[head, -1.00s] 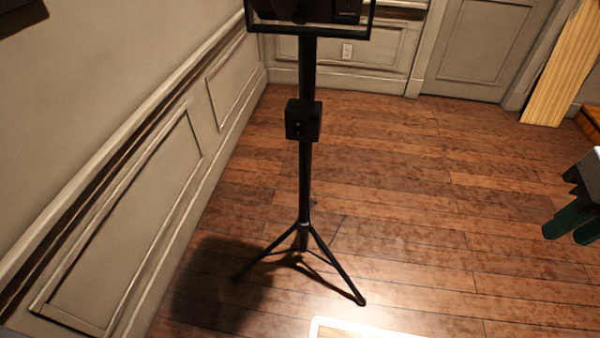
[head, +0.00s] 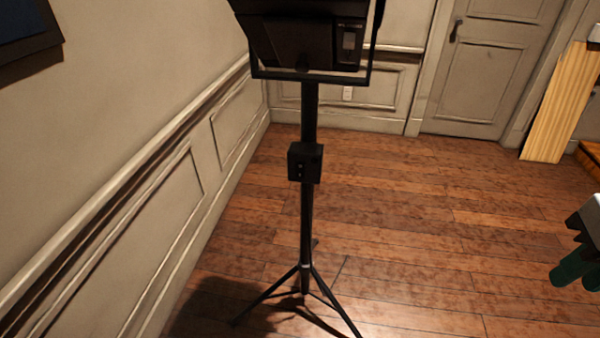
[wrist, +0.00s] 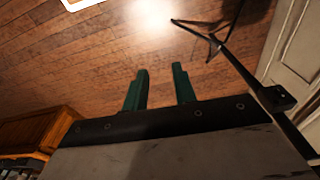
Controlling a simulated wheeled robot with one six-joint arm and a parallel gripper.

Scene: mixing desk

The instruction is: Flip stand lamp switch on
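The black stand lamp (head: 308,215) stands upright on a tripod in the middle of the head view. Its lamp head (head: 305,40) is at the top, cut off by the frame. A small black box (head: 305,162) sits on the pole, with small marks on its face; the switch's position is too small to tell. In the wrist view the box (wrist: 277,97) and pole show at the right. My gripper (head: 572,270) is at the right edge of the head view, apart from the lamp. In the wrist view its two green fingers (wrist: 161,83) are spread with nothing between them.
A panelled wall (head: 130,190) runs along the left, close to the lamp. A door (head: 495,65) and a light wooden plank (head: 560,100) are at the back right. Wooden floor (head: 430,230) between lamp and gripper is clear. Wooden furniture (wrist: 35,135) shows left in the wrist view.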

